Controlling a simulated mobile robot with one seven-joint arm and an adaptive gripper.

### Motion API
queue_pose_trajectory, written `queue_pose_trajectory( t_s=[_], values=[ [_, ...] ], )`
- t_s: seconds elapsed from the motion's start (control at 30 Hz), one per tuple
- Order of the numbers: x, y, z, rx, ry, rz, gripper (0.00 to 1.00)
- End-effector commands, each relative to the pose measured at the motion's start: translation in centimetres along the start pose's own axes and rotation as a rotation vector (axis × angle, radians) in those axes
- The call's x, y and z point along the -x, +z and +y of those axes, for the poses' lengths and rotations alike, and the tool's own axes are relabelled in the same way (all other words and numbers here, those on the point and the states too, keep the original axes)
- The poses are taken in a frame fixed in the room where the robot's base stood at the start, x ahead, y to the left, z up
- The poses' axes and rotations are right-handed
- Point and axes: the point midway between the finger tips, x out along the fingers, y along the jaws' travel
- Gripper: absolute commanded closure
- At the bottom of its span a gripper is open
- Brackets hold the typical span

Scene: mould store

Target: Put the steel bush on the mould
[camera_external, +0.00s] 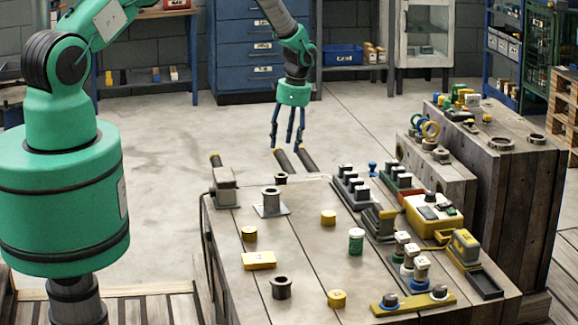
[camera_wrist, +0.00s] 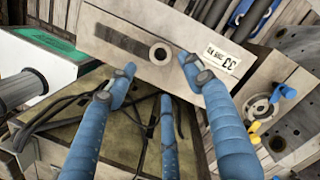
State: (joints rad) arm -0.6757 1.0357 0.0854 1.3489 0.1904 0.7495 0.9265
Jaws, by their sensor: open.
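My gripper (camera_external: 288,138) has blue fingers, spread apart and empty. It hangs just beyond the far edge of the table, above the floor. In the wrist view the fingers of my gripper (camera_wrist: 160,85) point at a pale block (camera_wrist: 120,28) with a round hole, a dark slot and a lettered label; I cannot tell whether this is the mould. On the table, a grey cylinder with a bore (camera_external: 271,198) stands upright on a square plate. A dark hollow bush (camera_external: 281,288) stands nearer the front. I cannot tell for certain which is the steel bush.
The table (camera_external: 305,240) also bears a yellow block (camera_external: 258,260), yellow round pieces (camera_external: 328,217) and a green-and-white cylinder (camera_external: 356,241). Switch boxes and a yellow control box (camera_external: 432,215) crowd its right side. Wooden blocks (camera_external: 500,165) rise at right. Bare tabletop shows between the pieces.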

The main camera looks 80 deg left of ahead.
Motion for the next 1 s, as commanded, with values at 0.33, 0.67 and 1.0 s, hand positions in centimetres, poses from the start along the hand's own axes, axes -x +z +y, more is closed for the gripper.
queue_pose_trajectory(
  t_s=[0.33,0.67,1.0],
  values=[
    [0.0,0.0,0.0,0.0,0.0,0.0,0.49],
    [1.3,-0.4,0.1,0.003,-0.007,0.004,0.49],
    [10.6,-2.9,2.7,0.036,-0.046,0.035,0.49]
  ],
)
